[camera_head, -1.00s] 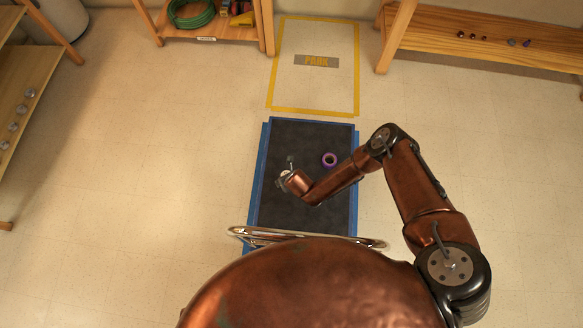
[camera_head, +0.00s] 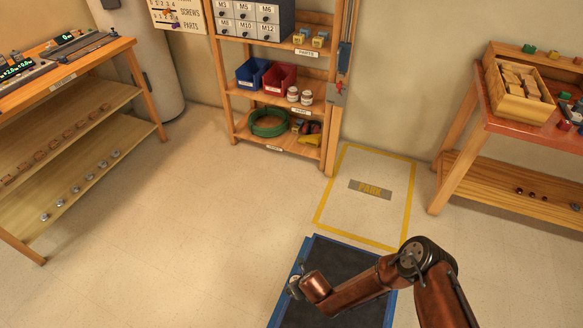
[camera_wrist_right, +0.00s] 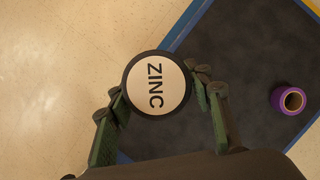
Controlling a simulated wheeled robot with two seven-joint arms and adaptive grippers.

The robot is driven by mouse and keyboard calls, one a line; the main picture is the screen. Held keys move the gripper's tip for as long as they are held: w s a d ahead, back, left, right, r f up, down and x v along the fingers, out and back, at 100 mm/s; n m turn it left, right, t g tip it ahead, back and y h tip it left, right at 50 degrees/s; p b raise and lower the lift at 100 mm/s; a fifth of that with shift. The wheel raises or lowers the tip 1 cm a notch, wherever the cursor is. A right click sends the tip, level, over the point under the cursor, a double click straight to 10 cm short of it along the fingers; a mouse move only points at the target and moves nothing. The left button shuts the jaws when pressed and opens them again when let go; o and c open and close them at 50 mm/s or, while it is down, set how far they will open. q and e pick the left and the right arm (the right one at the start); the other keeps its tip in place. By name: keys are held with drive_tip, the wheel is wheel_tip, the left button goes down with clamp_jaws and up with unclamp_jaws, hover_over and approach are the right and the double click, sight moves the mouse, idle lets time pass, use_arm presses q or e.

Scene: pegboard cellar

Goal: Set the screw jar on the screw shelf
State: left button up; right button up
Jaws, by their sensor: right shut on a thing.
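A jar with a round white lid marked ZINC and a dark rim (camera_wrist_right: 158,84) is between the fingers of my right gripper (camera_wrist_right: 158,90) in the right wrist view. The gripper is shut on it, above a dark, blue-edged surface. In the head view my right gripper (camera_head: 295,287) shows small at the lower middle. A wooden shelf unit stands at the back; its middle shelf (camera_head: 275,104) holds two small white jars (camera_head: 299,96), a blue bin (camera_head: 252,73) and a red bin (camera_head: 280,78). The shelf labels are mostly too small to read. My left gripper is out of view.
A purple tape roll (camera_wrist_right: 291,100) lies on the dark surface (camera_head: 345,262). A yellow-taped PARK square (camera_head: 370,188) is on the floor before the shelf unit. A workbench (camera_head: 62,80) stands left, another table (camera_head: 510,118) right. The floor between is clear.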

drive_tip(key=a+r+n+g+y, duration=0.1)
drive_tip(key=a+r+n, duration=0.2)
drive_tip(key=r, duration=0.2)
drive_tip(key=a+r+n+y, duration=0.1)
drive_tip(key=a+r+n, duration=0.25)
drive_tip(key=r, duration=0.25)
drive_tip(key=s+a+r+n+g, duration=0.1)
drive_tip(key=s+r+n+g, duration=0.35)
drive_tip(key=r+n, duration=0.55)
drive_tip(key=s+d+r+n+g+h, duration=0.1)
drive_tip(key=s+d+r+n+h, duration=0.15)
drive_tip(key=d+r+n, duration=0.8)
drive_tip(key=s+d+r+n+g+h, duration=0.25)
drive_tip(key=s+d+r, duration=0.2)
drive_tip(key=d, duration=1.05)
use_arm(q)
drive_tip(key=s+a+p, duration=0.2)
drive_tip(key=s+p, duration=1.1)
drive_tip(key=p, duration=0.5)
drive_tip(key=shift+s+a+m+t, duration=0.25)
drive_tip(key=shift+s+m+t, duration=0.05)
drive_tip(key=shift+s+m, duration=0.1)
use_arm(e)
drive_tip(key=s+r, duration=0.4)
drive_tip(key=r, duration=0.3)
drive_tip(key=s+r, duration=0.4)
drive_tip(key=r, duration=0.4)
drive_tip(key=shift+s+a+n+y, duration=0.2)
drive_tip(key=shift+a+n+y, duration=0.1)
drive_tip(key=shift+n+y, duration=0.1)
